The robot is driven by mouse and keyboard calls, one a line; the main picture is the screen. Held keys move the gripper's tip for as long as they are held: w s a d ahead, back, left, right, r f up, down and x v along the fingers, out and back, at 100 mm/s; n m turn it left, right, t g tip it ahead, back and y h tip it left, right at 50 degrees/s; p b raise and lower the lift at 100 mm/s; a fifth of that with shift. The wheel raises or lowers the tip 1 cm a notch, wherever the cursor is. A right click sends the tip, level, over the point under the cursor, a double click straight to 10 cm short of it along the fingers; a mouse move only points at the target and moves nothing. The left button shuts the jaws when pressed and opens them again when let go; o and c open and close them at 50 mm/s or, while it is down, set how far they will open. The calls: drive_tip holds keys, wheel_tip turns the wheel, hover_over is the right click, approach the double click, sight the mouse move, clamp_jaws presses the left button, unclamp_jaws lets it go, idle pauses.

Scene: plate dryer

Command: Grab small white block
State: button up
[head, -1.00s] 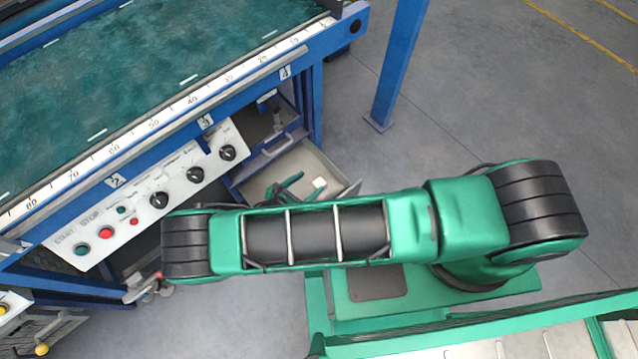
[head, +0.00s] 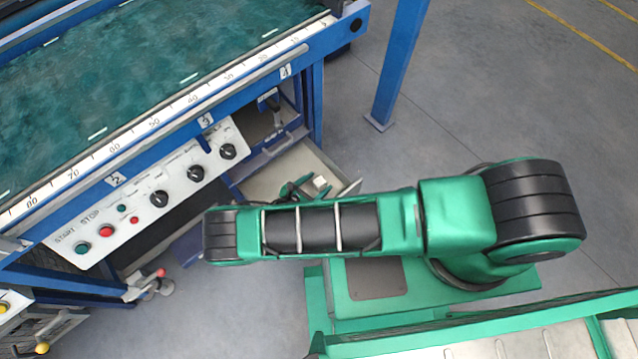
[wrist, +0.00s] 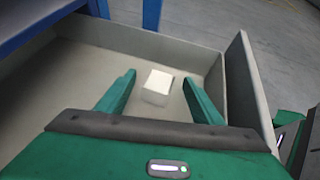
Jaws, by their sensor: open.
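The small white block (wrist: 158,86) lies on the floor of an open drawer (wrist: 110,35), near its far right corner in the wrist view. In the head view the block (head: 320,182) shows just right of my gripper (head: 297,187). In the wrist view my gripper (wrist: 160,95) is open, with one finger on each side of the block. The block is nearer the fingertips than the palm, and gaps show on both sides. I cannot tell how high the fingertips are above the drawer floor. My arm hides the near part of the drawer in the head view.
The drawer walls stand close around my gripper, with the right wall (wrist: 249,90) nearest the right finger. A blue post (head: 400,65) stands on open grey floor.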

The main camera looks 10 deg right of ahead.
drive_tip(key=shift+x, duration=0.95)
drive_tip(key=c, duration=1.3)
drive_tip(key=shift+o, duration=0.2)
